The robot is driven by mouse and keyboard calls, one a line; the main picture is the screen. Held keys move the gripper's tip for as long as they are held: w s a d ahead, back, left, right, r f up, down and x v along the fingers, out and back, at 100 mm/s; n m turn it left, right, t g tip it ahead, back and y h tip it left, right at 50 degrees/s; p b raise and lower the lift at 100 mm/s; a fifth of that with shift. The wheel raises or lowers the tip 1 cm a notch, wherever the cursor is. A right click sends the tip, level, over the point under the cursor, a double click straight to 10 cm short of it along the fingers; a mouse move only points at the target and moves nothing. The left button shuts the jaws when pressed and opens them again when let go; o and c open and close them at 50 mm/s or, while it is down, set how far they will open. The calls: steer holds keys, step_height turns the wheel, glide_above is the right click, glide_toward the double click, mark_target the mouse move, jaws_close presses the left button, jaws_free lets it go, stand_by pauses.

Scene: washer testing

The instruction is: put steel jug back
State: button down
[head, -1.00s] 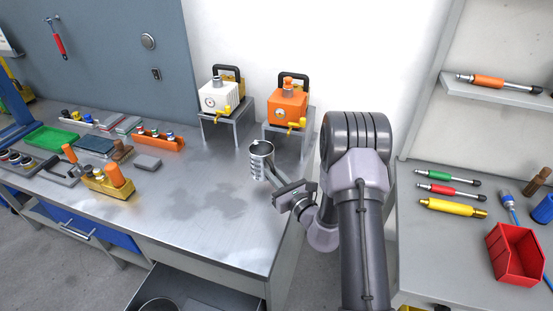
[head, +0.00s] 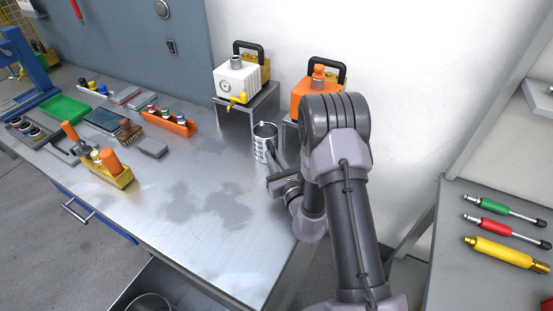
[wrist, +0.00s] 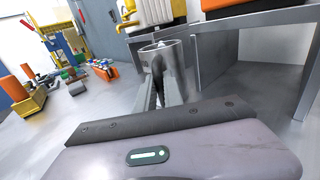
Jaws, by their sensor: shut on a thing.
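The steel jug (head: 264,143) is a shiny cylinder, roughly upright near the back right of the metal workbench, in front of the metal stands. It also shows in the wrist view (wrist: 178,66), straight ahead of the gripper body. My gripper (head: 274,160) is shut on the jug from its near right side; the fingers are partly hidden by the wrist and the jug. In the wrist view my gripper (wrist: 160,88) reaches to the jug's near side. I cannot tell whether the jug's base touches the bench.
The white unit (head: 240,80) stands on a metal stand behind the jug. The orange unit (head: 312,94) is partly hidden by my arm. An open drawer (head: 185,285) juts from the bench front. The middle benchtop (head: 200,215) is clear. A yellow holder (head: 108,172) stands at left.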

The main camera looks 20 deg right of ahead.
steer(key=shift+a, duration=0.35)
steer(key=shift+f, duration=0.1)
steer(key=c, duration=1.5)
jaws_free()
steer(key=shift+o, duration=0.2)
steer(key=shift+d, duration=0.1)
